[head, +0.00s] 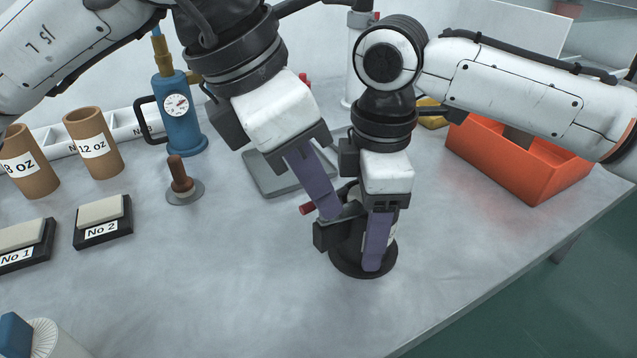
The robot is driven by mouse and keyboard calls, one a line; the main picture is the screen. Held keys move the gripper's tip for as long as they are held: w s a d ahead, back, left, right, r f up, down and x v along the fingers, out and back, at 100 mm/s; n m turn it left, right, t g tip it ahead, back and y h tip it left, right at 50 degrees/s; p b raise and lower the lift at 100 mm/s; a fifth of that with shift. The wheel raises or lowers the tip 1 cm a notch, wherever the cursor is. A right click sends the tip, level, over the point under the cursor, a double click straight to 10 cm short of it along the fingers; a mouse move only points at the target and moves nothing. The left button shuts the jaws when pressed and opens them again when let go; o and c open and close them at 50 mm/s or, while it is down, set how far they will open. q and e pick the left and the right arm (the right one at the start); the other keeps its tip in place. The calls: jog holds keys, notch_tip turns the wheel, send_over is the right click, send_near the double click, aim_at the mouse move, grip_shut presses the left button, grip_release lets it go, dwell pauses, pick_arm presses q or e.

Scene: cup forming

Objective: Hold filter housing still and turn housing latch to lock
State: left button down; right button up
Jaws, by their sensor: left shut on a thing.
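The dark filter housing (348,262) stands upright on a round black base on the grey table, partly hidden by my grippers. The red end of the housing latch (306,208) shows just left of my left fingertips; the rest is covered. My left gripper (327,210) reaches down from above with a purple finger in front and is shut on the latch, as far as I can see. My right gripper (377,250) points down at the right side of the housing, one purple finger in front of it. Its other finger is hidden, so its opening is unclear.
An orange bin (500,165) stands at the right back. A blue gauge bottle (180,120), a brown-handled tamper (181,178), brown cups (92,142) and labelled black blocks (103,222) stand left. A grey plate (270,180) lies behind.

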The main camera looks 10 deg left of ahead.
pick_arm(q)
jog(key=c, duration=2.1)
grip_release()
jog(key=shift+r, duration=0.1)
jog(key=v, duration=1.2)
jog(key=shift+d, duration=0.1)
pick_arm(e)
jog(key=o, duration=1.5)
